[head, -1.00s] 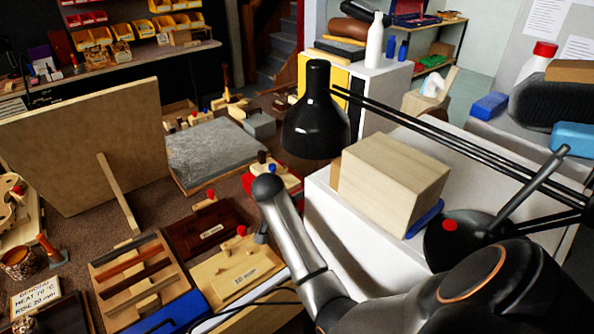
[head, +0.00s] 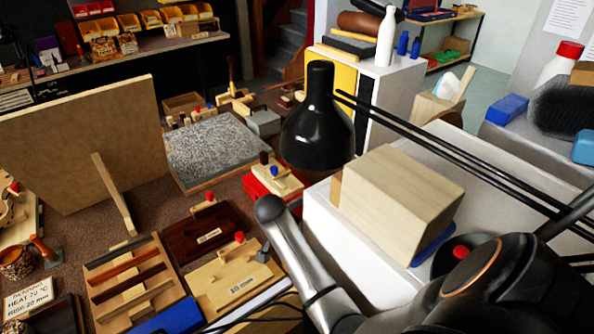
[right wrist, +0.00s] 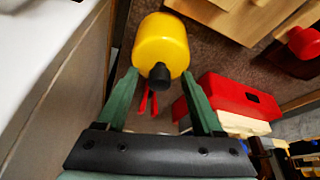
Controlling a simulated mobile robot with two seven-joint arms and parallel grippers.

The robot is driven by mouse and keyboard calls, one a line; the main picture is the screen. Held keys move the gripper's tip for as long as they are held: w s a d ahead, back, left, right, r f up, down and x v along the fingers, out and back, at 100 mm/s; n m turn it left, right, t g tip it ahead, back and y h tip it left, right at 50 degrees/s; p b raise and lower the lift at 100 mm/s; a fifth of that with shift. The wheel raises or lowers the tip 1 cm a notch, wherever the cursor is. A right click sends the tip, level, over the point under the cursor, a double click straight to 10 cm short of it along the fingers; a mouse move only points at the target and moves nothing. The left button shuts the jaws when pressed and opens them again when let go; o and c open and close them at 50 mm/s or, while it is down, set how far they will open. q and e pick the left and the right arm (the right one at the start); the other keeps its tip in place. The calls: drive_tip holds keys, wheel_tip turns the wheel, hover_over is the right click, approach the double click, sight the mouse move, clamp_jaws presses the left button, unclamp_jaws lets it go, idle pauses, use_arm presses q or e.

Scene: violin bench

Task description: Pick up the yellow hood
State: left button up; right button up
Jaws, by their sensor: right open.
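The yellow hood (right wrist: 162,47) is a rounded yellow piece with a black knob-like end facing the camera, seen in the right wrist view. My right gripper (right wrist: 160,78) is open, with its two green fingers pointing toward the hood. The hood appears between and just beyond the fingertips; I cannot tell whether they touch it. Thin red prongs show below its black end. In the head view I cannot make out the hood or the right gripper; my right arm (head: 310,265) reaches in from the lower right. My left gripper is not in view.
A red block (right wrist: 238,98) lies right of the right finger, and a pale wall (right wrist: 60,115) rises on the left. In the head view, a black lamp (head: 318,130) and a wooden block (head: 400,200) on a white cabinet (head: 322,232) stand close to my arm.

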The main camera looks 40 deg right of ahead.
drive_tip(key=shift+c, duration=0.3)
clamp_jaws()
idle(0.4)
idle(0.8)
